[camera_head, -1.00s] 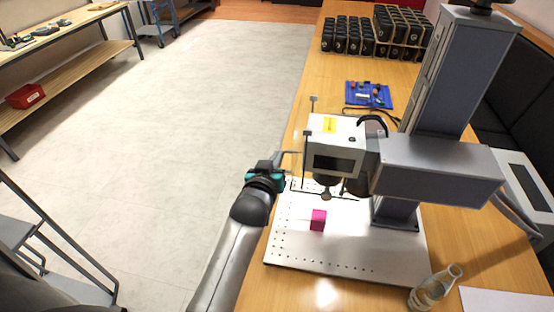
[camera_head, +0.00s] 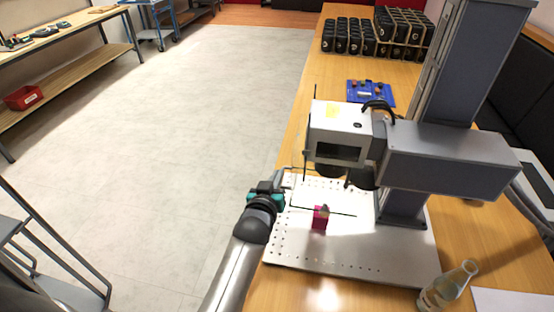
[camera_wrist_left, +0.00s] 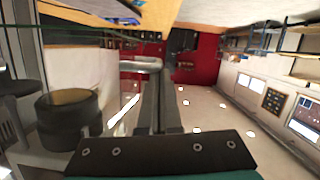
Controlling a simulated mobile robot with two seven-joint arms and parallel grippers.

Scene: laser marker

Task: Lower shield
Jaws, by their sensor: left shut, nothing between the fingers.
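The laser marker's head (camera_head: 340,125) is a white box on a grey arm. The shield (camera_head: 322,212) is a clear panel with thin dark edges; its lower edge hangs in front of the head, low near the white perforated base plate (camera_head: 300,255). My left gripper (camera_head: 284,178) is at the shield's left side, shut and empty. In the left wrist view its closed fingers (camera_wrist_left: 160,100) point toward a metal rod (camera_wrist_left: 135,65), close to it; contact is unclear. My right gripper is not in view.
A glass flask (camera_head: 448,286) stands right of the plate. A blue tray of small parts (camera_head: 370,93) and black containers (camera_head: 343,36) are farther back on the wooden table (camera_head: 325,80). The floor left of the table is clear.

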